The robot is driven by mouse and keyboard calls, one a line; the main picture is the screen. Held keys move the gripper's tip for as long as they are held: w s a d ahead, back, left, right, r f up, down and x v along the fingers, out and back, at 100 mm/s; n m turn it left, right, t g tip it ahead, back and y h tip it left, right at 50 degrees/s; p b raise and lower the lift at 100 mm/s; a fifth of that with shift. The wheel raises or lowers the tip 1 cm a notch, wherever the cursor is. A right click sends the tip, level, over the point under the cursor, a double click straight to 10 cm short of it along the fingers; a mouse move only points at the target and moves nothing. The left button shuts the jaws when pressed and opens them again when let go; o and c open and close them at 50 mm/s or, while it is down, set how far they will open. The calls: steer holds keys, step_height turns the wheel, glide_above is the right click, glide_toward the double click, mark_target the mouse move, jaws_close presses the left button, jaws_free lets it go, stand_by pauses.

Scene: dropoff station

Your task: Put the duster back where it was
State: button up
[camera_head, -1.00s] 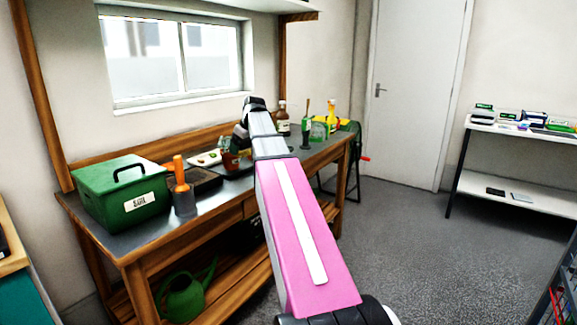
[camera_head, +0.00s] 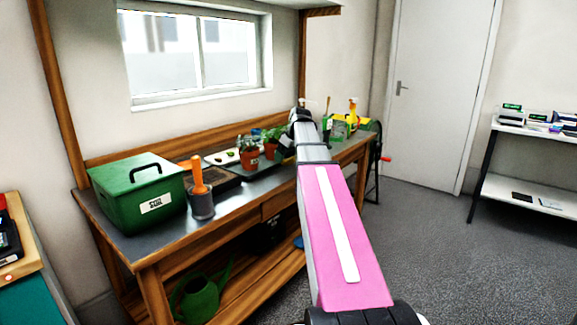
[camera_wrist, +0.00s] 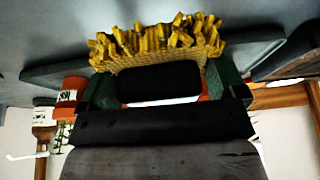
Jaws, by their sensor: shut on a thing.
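The duster (camera_wrist: 160,45), a head of yellow bristles or strips, shows at the top middle of the wrist view. My gripper (camera_wrist: 160,85) is shut on it, with dark green fingers at either side. In the head view my gripper end (camera_head: 303,117) is beyond my pink arm, over the far half of the workbench (camera_head: 235,205). The duster cannot be made out there, as my arm blocks the view. I cannot tell how far it is above the bench.
A green lidded box (camera_head: 138,192) and a grey pot with an orange-handled tool (camera_head: 201,200) stand at the bench's near end. Potted plants (camera_head: 249,158) are beside my arm; bottles and a yellow sprayer (camera_head: 352,110) are beyond. A white shelf (camera_head: 525,185) is at right. Floor is open there.

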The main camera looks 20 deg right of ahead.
mark_target(288, 171)
steer(key=shift+w+d+f, duration=0.15)
steer(key=shift+d+f, duration=0.2)
steer(key=shift+d, duration=0.05)
steer(key=shift+f, duration=1.9)
steer(key=shift+f, duration=0.2)
steer(key=o, duration=0.6)
steer(key=shift+r, duration=0.2)
steer(key=v, duration=1.2)
steer(key=shift+s+f, duration=0.1)
steer(key=shift+s, duration=0.1)
